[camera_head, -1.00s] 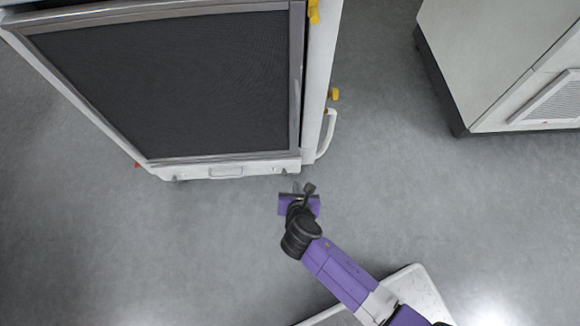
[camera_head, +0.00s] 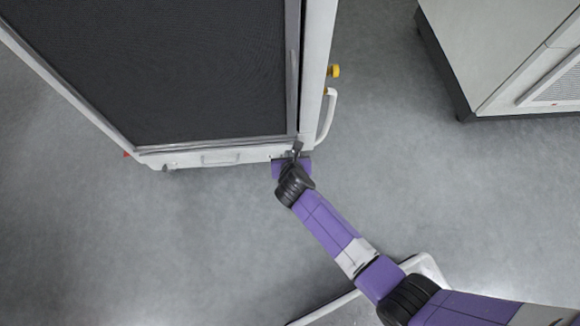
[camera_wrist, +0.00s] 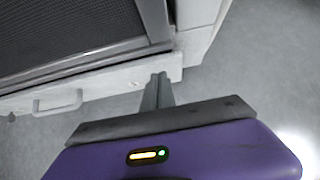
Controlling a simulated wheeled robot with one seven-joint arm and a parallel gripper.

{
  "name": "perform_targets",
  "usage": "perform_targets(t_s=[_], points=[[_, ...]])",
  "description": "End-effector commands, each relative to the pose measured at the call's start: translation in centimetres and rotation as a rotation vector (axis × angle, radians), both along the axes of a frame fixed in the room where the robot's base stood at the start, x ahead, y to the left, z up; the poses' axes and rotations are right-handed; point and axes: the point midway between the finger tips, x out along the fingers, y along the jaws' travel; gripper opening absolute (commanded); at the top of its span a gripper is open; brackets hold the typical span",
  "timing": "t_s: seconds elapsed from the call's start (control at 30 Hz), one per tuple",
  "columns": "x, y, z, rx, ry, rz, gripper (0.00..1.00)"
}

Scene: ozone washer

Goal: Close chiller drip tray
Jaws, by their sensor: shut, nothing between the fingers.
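The chiller (camera_head: 165,65) has a dark mesh panel in a grey frame and fills the upper left of the head view. The drip tray shows as a white strip with a small handle (camera_head: 235,158) along the chiller's lower edge, standing out a little past the mesh frame. In the wrist view the tray front (camera_wrist: 105,82) runs across the left, with its handle (camera_wrist: 57,102) at far left. My gripper (camera_head: 297,148) is shut and empty at the tray's right end. Its fingers (camera_wrist: 158,82) point at that end; whether they touch it I cannot tell.
A white side handle (camera_head: 329,115) and a yellow knob (camera_head: 334,71) stick out from the chiller's right side. A second white cabinet (camera_head: 500,50) with a vent stands at the upper right.

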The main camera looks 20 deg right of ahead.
Motion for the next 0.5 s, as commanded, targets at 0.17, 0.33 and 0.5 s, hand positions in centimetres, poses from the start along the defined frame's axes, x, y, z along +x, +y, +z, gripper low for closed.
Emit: perform_targets(t_s=[0.17, 0.33, 0.5], points=[[1.26, -0.44, -0.15, 0.0, 0.001, 0.001, 0.0], [1.52, -0.53, -0.02, -0.001, 0.002, 0.001, 0.0], [1.49, -0.52, 0.0, -0.001, 0.002, 0.001, 0.0]])
